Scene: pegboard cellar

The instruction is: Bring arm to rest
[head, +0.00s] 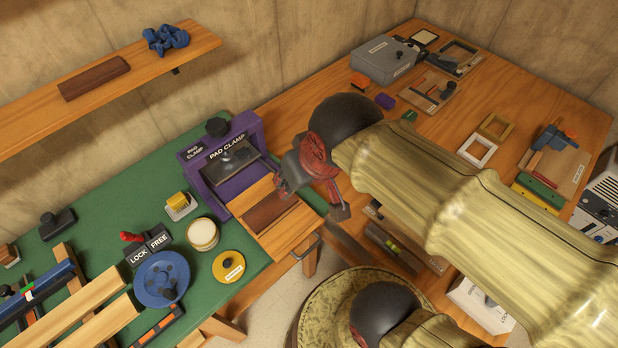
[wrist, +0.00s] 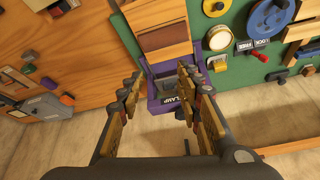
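My gripper (head: 312,198) hangs above the front of the purple pad clamp (head: 228,178), near a dark brown block (head: 270,213) on a light wooden board (head: 292,232). In the wrist view the two fingers of my gripper (wrist: 158,84) stand well apart with nothing between them. Past them are the purple clamp (wrist: 152,104), the brown block (wrist: 164,40) and the board (wrist: 160,10). My arm stretches in from the right of the head view and hides part of the bench behind it.
A green bench top (head: 110,190) holds a blue handwheel (head: 161,279), a lock/free lever (head: 131,237) and a yellow disc (head: 229,265). A wooden shelf (head: 40,115) is above. A wooden bench (head: 455,120) on the right carries a grey box (head: 384,60) and frames (head: 478,149).

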